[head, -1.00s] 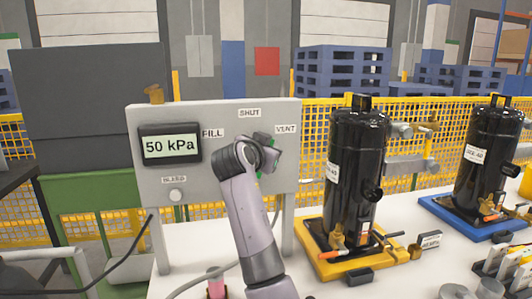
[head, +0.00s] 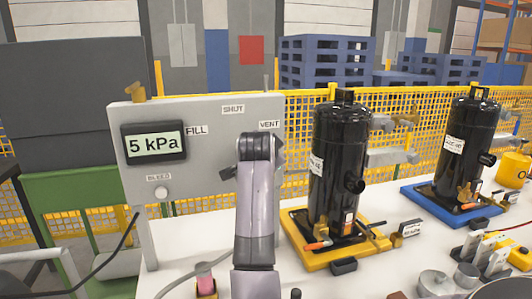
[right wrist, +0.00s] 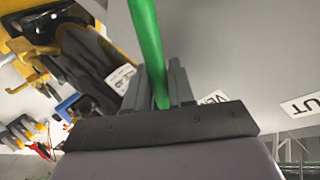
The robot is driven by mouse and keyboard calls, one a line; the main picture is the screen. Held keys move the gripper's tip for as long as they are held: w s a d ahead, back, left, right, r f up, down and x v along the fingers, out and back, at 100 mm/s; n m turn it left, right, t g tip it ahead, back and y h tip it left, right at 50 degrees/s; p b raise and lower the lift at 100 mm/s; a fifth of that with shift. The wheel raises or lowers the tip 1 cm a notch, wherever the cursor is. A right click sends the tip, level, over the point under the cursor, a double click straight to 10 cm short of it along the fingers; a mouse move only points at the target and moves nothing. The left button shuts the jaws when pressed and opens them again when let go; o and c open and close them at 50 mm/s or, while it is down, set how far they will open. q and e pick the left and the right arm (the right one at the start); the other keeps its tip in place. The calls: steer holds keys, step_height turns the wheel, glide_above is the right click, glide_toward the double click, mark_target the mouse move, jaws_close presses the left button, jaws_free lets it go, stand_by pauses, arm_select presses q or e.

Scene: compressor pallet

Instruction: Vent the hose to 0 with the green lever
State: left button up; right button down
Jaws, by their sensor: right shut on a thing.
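The grey panel (head: 205,108) carries a display (head: 154,143) reading 5 kPa. Its labels are FILL (head: 196,130) at left, SHUT (head: 233,109) at top and VENT (head: 269,124) at right. My right gripper is shut on the green lever (right wrist: 147,35), which runs between its fingers (right wrist: 160,88) in the right wrist view. In the head view my right wrist (head: 258,148) is just below the VENT label and hides the lever and fingertips. The grey hose (head: 183,283) shows in part at the panel's foot. My left gripper is not in view.
Right of my arm, a black compressor (head: 338,150) stands on a yellow base (head: 318,260); another (head: 468,145) stands on a blue base (head: 428,205). A pink-topped item (head: 205,278) is at the front.

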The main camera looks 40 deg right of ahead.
steer(key=shift+f, duration=0.1)
steer(key=c, duration=1.1)
jaws_free()
steer(key=v, duration=0.7)
steer(key=shift+b, duration=0.3)
steer(key=shift+a, duration=0.1)
steer(key=shift+s, duration=0.1)
